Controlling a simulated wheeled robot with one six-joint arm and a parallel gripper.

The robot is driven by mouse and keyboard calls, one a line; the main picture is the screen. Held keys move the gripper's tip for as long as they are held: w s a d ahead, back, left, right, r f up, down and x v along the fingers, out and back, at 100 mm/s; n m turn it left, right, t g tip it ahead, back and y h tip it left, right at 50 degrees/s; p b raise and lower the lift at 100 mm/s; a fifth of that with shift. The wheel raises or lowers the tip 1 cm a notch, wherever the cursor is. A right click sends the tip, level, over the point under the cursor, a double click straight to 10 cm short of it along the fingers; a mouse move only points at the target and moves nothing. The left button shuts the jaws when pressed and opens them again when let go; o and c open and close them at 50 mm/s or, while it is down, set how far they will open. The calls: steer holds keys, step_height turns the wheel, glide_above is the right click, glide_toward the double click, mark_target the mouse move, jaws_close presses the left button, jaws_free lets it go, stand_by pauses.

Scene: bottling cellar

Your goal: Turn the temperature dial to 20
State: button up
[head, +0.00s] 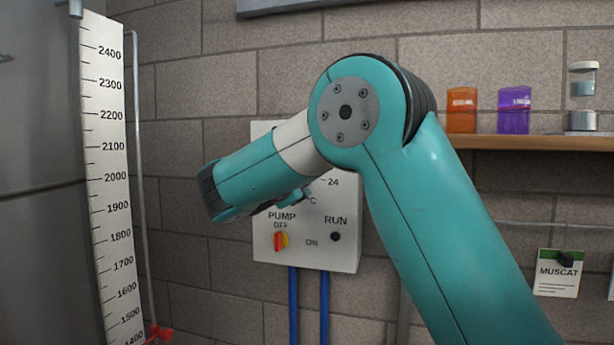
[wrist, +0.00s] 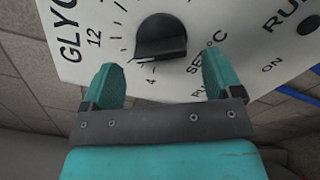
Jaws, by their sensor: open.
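The temperature dial (wrist: 162,36) is a black knob on a white control panel (head: 305,258). It shows in the wrist view, where a small white mark on its lower left edge lies between the printed 4 and 12, nearer the 4. The 20 is not visible there. In the head view my arm hides the dial; only the 24 and part of the °C label show. My gripper (wrist: 160,66) is open and empty in the wrist view, its teal fingertips apart, just below the dial in the picture. I cannot tell how far off the panel they are.
A scale board (head: 110,170) stands left. A shelf (head: 540,142) with jars is at right, above a MUSCAT card (head: 558,285).

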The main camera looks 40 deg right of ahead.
steer(key=shift+x, duration=1.5)
steer(key=shift+w, duration=0.1)
steer(key=shift+d, duration=0.1)
steer(key=c, duration=0.9)
